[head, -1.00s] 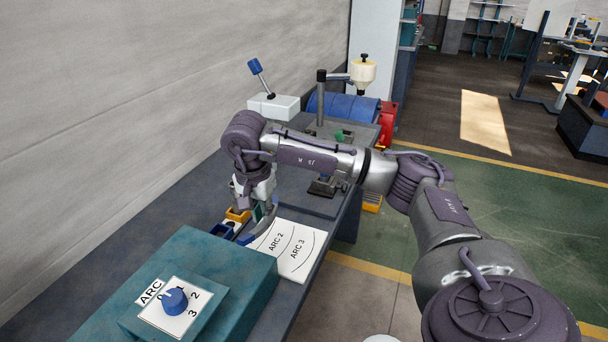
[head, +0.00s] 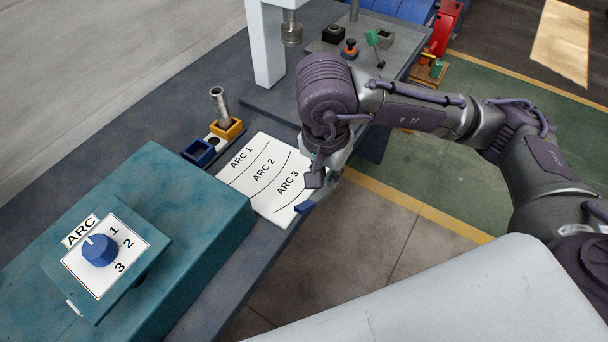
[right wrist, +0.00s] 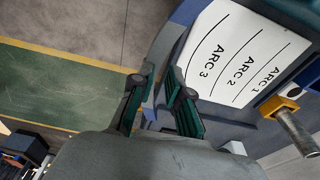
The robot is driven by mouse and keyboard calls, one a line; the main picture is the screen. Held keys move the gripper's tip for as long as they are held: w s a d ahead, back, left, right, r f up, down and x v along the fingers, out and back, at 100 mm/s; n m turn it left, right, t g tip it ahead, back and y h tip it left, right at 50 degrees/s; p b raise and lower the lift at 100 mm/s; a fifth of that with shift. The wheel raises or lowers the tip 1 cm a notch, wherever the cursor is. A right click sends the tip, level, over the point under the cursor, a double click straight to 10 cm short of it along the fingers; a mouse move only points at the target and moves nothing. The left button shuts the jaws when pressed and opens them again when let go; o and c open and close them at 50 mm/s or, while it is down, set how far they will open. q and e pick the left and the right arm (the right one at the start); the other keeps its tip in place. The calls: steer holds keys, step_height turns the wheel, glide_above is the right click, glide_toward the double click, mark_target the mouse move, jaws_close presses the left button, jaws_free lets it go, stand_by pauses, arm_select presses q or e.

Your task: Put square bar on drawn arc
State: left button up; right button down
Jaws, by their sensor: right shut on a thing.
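The white arc sheet (head: 262,200) lies on the bench, with three drawn curves labelled ARC 1, ARC 2 and ARC 3. My right gripper (head: 312,190) is low over the sheet's right edge, beside ARC 3. It is shut on the square bar (head: 305,207), of which only a short blue piece shows below the fingers at the sheet's edge. The rest of the bar is hidden. The right wrist view shows the two dark green fingers (right wrist: 160,100) beside the ARC 3 side of the sheet; the bar is not clear there. My left gripper is not in view.
A teal box (head: 190,205) with a blue dial (head: 99,250) marked ARC stands at the front left. A yellow bin (head: 228,130) with a metal cylinder and a blue bin (head: 198,153) sit behind the sheet. A white press column (head: 268,45) stands further back.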

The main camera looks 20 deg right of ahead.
steer(key=p, duration=0.1)
glide_above(299, 188)
steer(key=f, duration=0.4)
steer(key=shift+s, duration=0.3)
steer(key=shift+w+a+f, duration=0.15)
steer(key=shift+f+p, duration=0.3)
steer(key=shift+f, duration=0.05)
step_height(299, 188, down, 3)
steer(key=shift+f+p, duration=0.1)
steer(key=shift+p, duration=0.35)
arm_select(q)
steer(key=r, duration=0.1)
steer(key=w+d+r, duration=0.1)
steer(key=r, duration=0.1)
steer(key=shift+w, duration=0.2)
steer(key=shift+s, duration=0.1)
arm_select(e)
steer(key=shift+f+b, duration=0.3)
steer(key=c, duration=1.1)
jaws_free()
steer(key=shift+r, duration=0.1)
steer(key=shift+c, duration=0.2)
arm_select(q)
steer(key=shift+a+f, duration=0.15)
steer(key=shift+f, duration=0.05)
